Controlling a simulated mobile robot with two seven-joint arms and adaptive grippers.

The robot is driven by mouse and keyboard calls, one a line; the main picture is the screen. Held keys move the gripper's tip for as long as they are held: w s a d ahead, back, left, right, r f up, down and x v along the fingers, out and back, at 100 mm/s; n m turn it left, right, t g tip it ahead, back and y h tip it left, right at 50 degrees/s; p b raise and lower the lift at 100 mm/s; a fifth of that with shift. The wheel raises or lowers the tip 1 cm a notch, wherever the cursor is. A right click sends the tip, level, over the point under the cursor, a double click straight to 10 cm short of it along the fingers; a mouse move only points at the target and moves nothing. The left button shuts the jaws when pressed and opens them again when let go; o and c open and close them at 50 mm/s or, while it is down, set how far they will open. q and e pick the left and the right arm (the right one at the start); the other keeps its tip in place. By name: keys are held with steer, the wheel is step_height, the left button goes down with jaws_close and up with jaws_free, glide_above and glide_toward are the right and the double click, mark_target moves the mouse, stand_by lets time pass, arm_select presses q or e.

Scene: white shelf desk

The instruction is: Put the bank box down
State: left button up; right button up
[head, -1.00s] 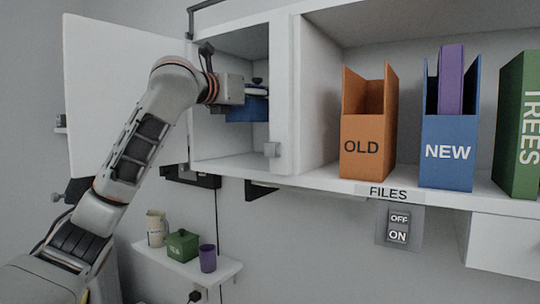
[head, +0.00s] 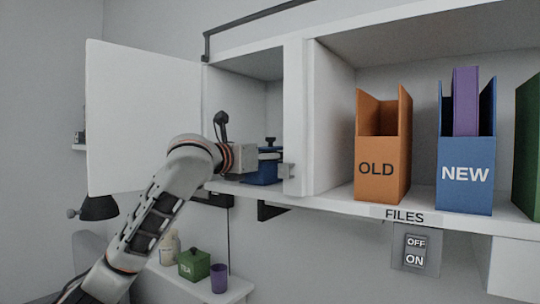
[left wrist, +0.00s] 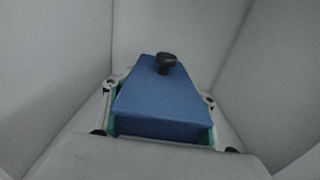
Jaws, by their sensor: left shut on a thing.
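The blue bank box (head: 262,170) with a dark knob on top is inside the open white cabinet compartment (head: 235,95). It looks to be at or just above the compartment floor; I cannot tell whether it touches. My left gripper (left wrist: 160,115) is shut on the box, with a finger on each side of it in the left wrist view. The box's blue top (left wrist: 160,100) and black knob (left wrist: 166,62) show there between pale walls. In the head view the wrist hides part of the box's left side. My right gripper is not in view.
The cabinet door (head: 142,120) stands open at the left. An orange OLD file holder (head: 376,170) and a blue NEW one (head: 465,175) stand on the shelf at right. Below, a small shelf holds a green box (head: 194,264) and a purple cup (head: 219,278).

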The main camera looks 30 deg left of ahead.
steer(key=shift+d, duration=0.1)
arm_select(q)
steer(key=o, duration=1.5)
steer(key=shift+f, duration=0.1)
steer(key=shift+c, duration=0.2)
steer(key=shift+s+a, duration=0.1)
steer(key=shift+s, duration=0.15)
steer(key=s+a+b, duration=0.1)
steer(key=s+b, duration=0.1)
steer(key=s, duration=0.9)
steer(key=shift+s+a, duration=0.2)
steer(key=shift+s, duration=0.05)
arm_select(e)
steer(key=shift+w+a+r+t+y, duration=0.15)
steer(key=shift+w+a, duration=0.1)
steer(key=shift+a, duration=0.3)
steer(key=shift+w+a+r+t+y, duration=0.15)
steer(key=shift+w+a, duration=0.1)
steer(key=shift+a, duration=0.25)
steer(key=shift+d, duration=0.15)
